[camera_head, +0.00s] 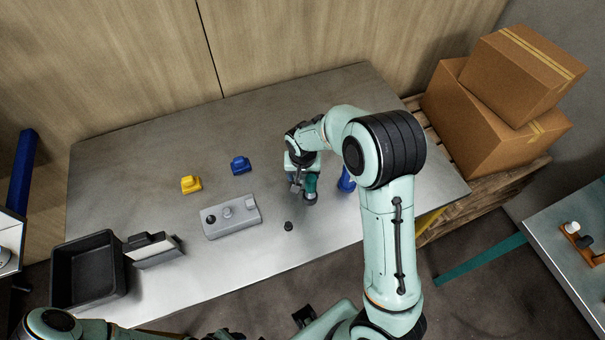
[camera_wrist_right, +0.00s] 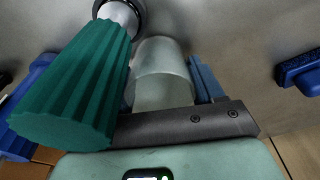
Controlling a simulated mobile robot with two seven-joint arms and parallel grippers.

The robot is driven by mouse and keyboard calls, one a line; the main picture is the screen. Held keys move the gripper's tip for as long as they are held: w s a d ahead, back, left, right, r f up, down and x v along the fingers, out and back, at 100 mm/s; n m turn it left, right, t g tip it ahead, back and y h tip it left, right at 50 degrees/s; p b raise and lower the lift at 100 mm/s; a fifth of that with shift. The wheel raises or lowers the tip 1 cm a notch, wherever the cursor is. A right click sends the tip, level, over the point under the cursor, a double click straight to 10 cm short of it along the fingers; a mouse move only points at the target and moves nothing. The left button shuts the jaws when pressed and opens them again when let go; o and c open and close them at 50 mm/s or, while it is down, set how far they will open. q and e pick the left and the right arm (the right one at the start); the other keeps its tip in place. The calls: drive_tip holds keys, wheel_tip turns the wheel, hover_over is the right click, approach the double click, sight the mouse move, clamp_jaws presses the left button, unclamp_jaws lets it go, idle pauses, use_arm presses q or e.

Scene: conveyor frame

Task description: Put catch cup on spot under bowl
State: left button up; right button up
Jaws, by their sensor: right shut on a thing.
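The contact itself is hidden. I cannot pick out a catch cup or a bowl with certainty.
A black bin (camera_head: 88,270) is at front left.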

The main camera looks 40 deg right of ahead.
drive_tip(key=shift+f, duration=0.2)
drive_tip(key=shift+f, duration=0.15)
drive_tip(key=o, duration=1.1)
